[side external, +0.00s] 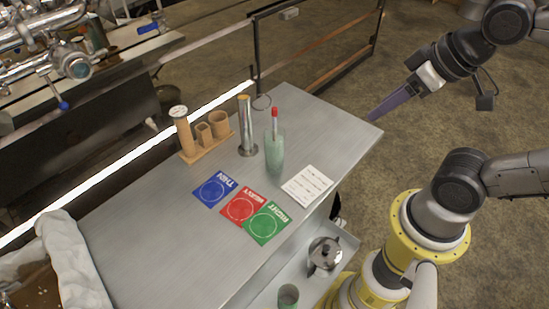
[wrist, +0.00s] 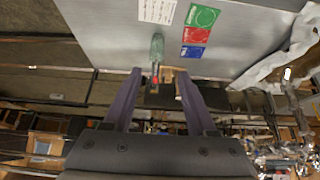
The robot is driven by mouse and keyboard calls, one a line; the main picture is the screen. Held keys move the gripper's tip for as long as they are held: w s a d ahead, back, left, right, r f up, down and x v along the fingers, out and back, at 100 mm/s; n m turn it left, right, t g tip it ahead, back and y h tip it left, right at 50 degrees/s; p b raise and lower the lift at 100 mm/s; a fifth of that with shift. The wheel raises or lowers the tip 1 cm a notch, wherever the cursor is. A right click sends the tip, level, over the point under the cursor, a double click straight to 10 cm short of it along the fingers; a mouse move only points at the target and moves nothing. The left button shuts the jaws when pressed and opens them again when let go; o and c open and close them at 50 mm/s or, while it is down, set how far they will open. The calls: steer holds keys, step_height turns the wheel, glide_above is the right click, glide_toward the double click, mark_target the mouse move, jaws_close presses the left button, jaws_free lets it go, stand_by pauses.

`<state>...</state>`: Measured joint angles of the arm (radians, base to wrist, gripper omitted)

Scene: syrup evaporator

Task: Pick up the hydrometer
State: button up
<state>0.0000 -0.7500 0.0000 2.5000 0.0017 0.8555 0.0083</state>
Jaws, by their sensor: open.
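The hydrometer (side external: 275,121) shows as a red-tipped stem standing upright in a clear, pale green jar (side external: 276,158) on the metal table. In the wrist view its red tip (wrist: 155,79) and the green jar (wrist: 157,46) appear in line with the gap between the fingers. The lower part of the hydrometer is hidden in the jar. My gripper (side external: 371,117) has purple fingers and is apart from the hydrometer, to its right near the table's right corner in the side view. In the wrist view my gripper (wrist: 158,72) is open and empty.
A metal cylinder (side external: 248,135) stands just left of the jar. Further left is a wooden rack (side external: 208,149) with cups. Blue (side external: 213,189), red (side external: 242,207) and green (side external: 267,223) cards and a white printed card (side external: 307,186) lie in front.

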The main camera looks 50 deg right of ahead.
steer(key=w+a+r+m+t, duration=0.1)
steer(key=w+r+t, duration=0.3)
steer(key=w, duration=0.3)
steer(key=w+r+m+t, duration=0.2)
steer(key=w+r+t, duration=0.1)
steer(key=w+r, duration=0.25)
steer(key=m+t+h, duration=0.4)
steer(key=m+h, duration=0.2)
steer(key=h, duration=0.1)
glide_above(273, 109)
steer(key=s+d, duration=0.2)
steer(key=s, duration=0.2)
step_height(273, 109, down, 12)
steer(key=s+a+f+n+y, duration=0.1)
steer(key=s+a+f+n, duration=0.15)
steer(key=f, duration=0.45)
steer(key=s+a+f+n+y, duration=0.1)
steer(key=s+f+n, duration=0.25)
steer(key=f, duration=0.45)
steer(key=shift+a+r+x, duration=0.15)
steer(key=shift+x, duration=2.05)
steer(key=shift+a+r+x, duration=0.1)
steer(key=shift+x, duration=2.15)
steer(key=shift+a+r+x, duration=0.15)
steer(key=shift+x, duration=2.05)
jaws_close()
